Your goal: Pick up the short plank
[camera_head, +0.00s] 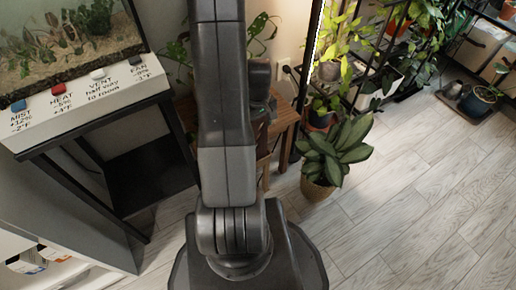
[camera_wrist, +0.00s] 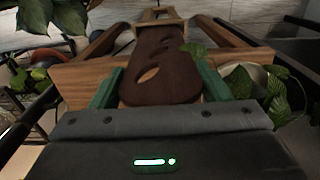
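A dark brown wooden piece with oval holes (camera_wrist: 160,82), perhaps the short plank, lies lengthwise ahead of my gripper (camera_wrist: 161,65) in the wrist view. Its near end is rounded. The green fingers stand apart, one on each side of it. They are close to its edges, but I cannot tell whether they touch or press on it. In the head view my arm covers most of that area, and I cannot make out the plank there.
A small wooden stool or table (camera_head: 285,125) stands behind my arm. A potted plant (camera_head: 334,155) stands right of it. A terrarium stand (camera_head: 75,115) is at the left and plant shelves (camera_head: 375,60) at the back. The floor (camera_head: 430,190) at the right is clear.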

